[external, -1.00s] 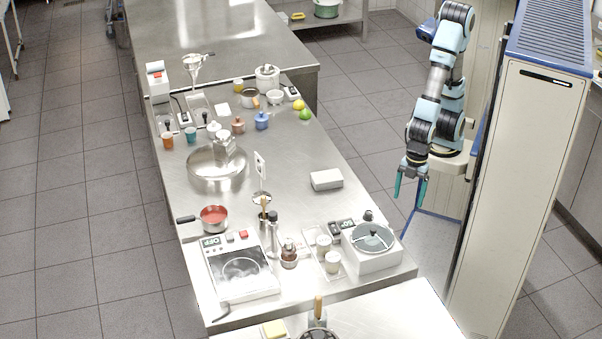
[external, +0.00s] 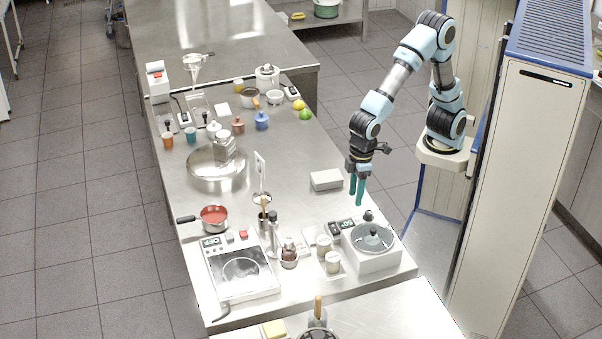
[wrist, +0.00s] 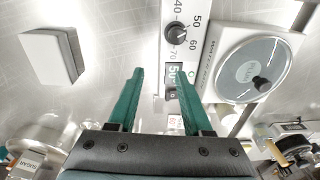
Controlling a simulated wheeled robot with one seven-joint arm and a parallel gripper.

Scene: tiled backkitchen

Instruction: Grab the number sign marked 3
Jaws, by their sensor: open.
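The number sign (external: 260,163) is a small upright white card on a thin stand with a round base, in the middle of the steel counter in the external view. Its marking is too small to read with certainty. My gripper (external: 356,198) points down over the counter's right side, to the right of the sign and apart from it. Its two green fingers also show in the wrist view (wrist: 160,74), spread with nothing between them. I cannot make out the sign clearly in the wrist view.
A white box (external: 326,180) lies between the sign and my gripper. A white device with a round lid (external: 373,238) stands in front of my gripper.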

